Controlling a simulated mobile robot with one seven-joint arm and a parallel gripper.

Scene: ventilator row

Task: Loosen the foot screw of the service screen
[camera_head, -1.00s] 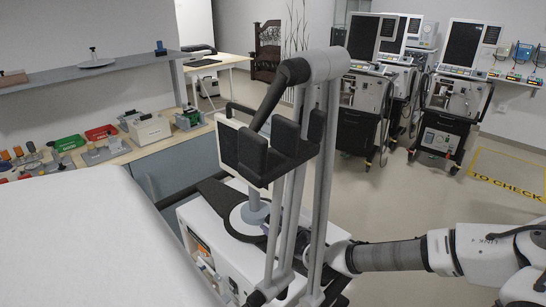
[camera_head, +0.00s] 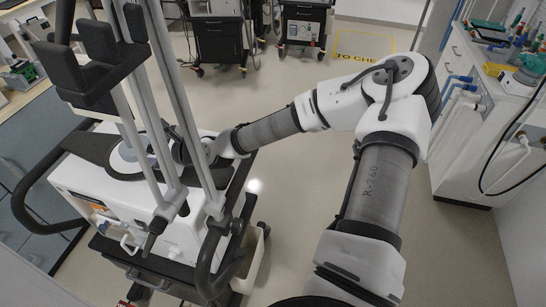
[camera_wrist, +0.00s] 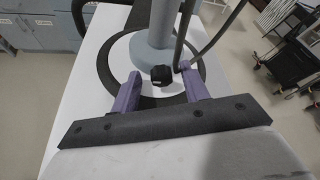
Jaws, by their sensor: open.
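In the wrist view, the service screen's grey-blue column (camera_wrist: 155,35) stands on a round white foot (camera_wrist: 123,50) ringed in dark grey. The black foot screw knob (camera_wrist: 161,75) sits at the front of the column's base. My gripper (camera_wrist: 160,83) has its two purple fingers apart, one on each side of the knob. Gaps show between fingers and knob. In the head view, the column (camera_head: 146,158) shows only in part behind grey poles. My gripper is mostly hidden there behind the poles. The screen panel itself is hard to make out.
The foot stands on a white ventilator (camera_head: 90,180) on a dark cart with black handles. Grey poles with black cradles (camera_head: 100,40) rise close by my wrist. A cable runs beside the right finger. A white cabinet (camera_head: 450,130) stands at right; open floor lies between.

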